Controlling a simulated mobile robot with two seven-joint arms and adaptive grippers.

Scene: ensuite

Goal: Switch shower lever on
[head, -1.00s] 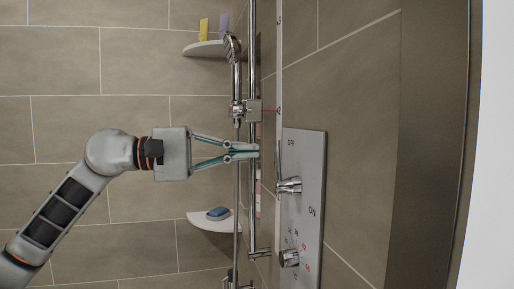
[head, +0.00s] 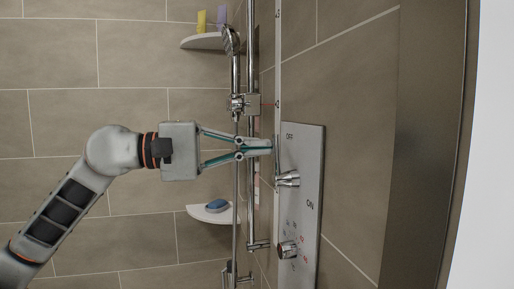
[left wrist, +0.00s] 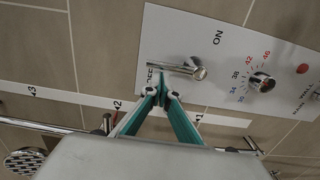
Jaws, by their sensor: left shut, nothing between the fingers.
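The shower lever (head: 288,179) is a chrome handle on a grey panel (head: 312,222) marked OFF at the top and ON lower down. Its thin handle runs up toward the OFF mark in the head view. In the left wrist view the lever (left wrist: 182,69) lies sideways, its tip toward the OFF label. My left gripper (head: 266,146) is shut and empty, with its tips near the lever's upper end. In the left wrist view the fingertips (left wrist: 161,92) are just below the handle; I cannot tell whether they touch it. The right gripper is not in view.
A chrome temperature knob (head: 287,250) sits lower on the panel. A vertical shower rail (head: 251,190) and hand shower (head: 232,42) stand close to my left fingers. Corner shelves hold bottles (head: 208,19) and a blue soap (head: 217,204).

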